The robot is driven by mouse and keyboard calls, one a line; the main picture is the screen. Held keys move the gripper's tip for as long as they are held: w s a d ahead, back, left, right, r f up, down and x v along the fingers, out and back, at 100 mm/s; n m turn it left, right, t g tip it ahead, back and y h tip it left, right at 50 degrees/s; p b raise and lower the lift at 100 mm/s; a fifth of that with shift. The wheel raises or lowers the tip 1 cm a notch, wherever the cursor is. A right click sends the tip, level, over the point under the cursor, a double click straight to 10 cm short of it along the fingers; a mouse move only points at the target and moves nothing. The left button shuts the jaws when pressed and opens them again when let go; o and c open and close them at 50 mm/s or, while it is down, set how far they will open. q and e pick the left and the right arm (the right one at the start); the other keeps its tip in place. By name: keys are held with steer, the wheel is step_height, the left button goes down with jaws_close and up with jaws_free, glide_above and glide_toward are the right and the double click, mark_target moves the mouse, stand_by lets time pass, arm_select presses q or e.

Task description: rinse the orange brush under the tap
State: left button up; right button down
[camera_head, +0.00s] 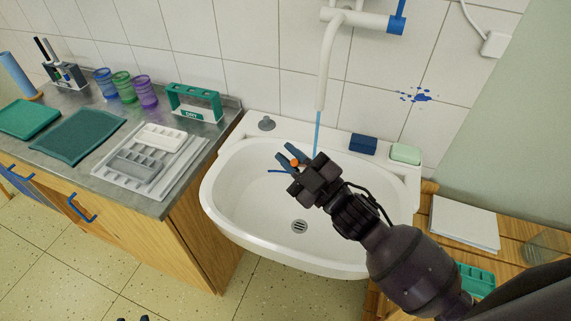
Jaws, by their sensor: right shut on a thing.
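My right gripper (286,159) is over the white sink basin (238,195), its blue fingers shut on the orange brush (294,162). Only a small orange part of the brush shows between the fingers; the rest is hidden. A thin blue streak (278,171) shows just below the fingers; I cannot tell whether it belongs to the brush. The white tap (326,65) hangs from the wall with a blue lever (397,18). A blue stream (318,132) falls from its spout and passes behind my gripper. I cannot tell whether it touches the brush. My left gripper is not in view.
A dark blue sponge (363,145) and a green soap bar (405,153) sit on the sink's back rim. The left counter (150,205) holds palettes, cups and a green rack (195,103). Paper (464,223) lies on a wooden surface at right. The basin's front is clear around the drain (299,226).

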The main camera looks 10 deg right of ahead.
steer(key=shift+w+d, duration=0.7)
steer(key=shift+w, duration=0.3)
steer(key=shift+w+d, duration=0.65)
steer(key=shift+w, duration=0.35)
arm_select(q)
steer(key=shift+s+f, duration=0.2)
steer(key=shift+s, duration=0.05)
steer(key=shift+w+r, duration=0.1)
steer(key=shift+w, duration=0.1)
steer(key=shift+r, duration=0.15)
arm_select(e)
steer(key=shift+d, duration=0.15)
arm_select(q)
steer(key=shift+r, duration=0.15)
arm_select(e)
steer(key=shift+s+d, duration=0.1)
steer(key=shift+s, duration=0.05)
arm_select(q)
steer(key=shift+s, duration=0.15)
